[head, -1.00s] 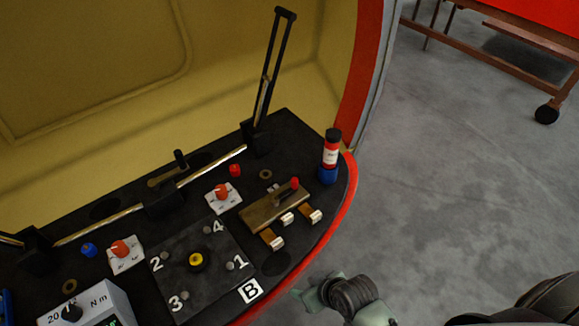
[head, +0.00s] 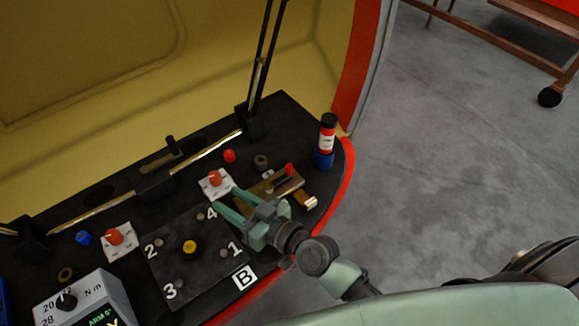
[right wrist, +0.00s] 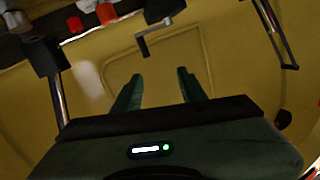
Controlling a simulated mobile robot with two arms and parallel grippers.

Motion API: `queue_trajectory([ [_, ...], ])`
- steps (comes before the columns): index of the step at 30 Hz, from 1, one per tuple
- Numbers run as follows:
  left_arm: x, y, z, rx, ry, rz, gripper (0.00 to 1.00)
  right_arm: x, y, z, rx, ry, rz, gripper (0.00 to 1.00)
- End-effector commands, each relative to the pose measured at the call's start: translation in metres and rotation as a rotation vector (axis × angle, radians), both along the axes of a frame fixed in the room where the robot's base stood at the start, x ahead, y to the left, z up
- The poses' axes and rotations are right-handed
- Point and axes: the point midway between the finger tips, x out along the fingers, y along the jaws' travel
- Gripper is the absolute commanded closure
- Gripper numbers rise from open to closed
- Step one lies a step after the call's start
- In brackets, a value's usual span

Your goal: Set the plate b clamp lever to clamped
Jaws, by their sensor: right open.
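Plate B (head: 205,265) is the dark square plate numbered 1 to 4, with a yellow-centred knob (head: 190,247) and a white B label (head: 244,277). No lever is labelled as its clamp. A black-handled lever (head: 173,148) stands behind it on a brass arm; a black cranked handle (right wrist: 145,42) shows in the right wrist view. An orange knob (head: 215,178) on a white base is near the plate's back corner. My right gripper (head: 226,201) is open and empty above the plate's right side, its fingers pointing toward that knob. My left gripper is out of view.
A brass block with a red-tipped handle (head: 289,170) is partly hidden by my right gripper. A red and blue bottle (head: 326,142) stands at the right end, and a tall black frame (head: 262,65) rises behind. A torque tester (head: 90,300) is front left.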

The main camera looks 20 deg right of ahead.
Motion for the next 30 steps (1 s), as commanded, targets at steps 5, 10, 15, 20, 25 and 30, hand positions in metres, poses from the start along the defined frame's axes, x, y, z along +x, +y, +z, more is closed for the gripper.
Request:
queue_trajectory([
  [5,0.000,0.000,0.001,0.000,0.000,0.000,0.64,0.051,-0.023,0.049,0.166,-0.173,-0.270,0.58],
  [10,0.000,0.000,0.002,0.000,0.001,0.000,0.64,0.083,-0.076,0.024,0.137,-0.109,-0.625,0.58],
  [15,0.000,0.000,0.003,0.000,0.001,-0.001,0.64,0.081,-0.119,-0.033,-0.050,0.083,-0.887,0.58],
  [20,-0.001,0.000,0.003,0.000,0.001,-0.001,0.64,0.067,-0.140,-0.068,-0.198,0.219,-0.992,0.58],
  [25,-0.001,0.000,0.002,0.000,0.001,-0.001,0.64,0.069,-0.149,-0.080,-0.242,0.256,-1.017,0.58],
  [30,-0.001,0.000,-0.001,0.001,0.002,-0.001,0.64,0.092,-0.160,-0.090,-0.241,0.253,-1.017,0.58],
])
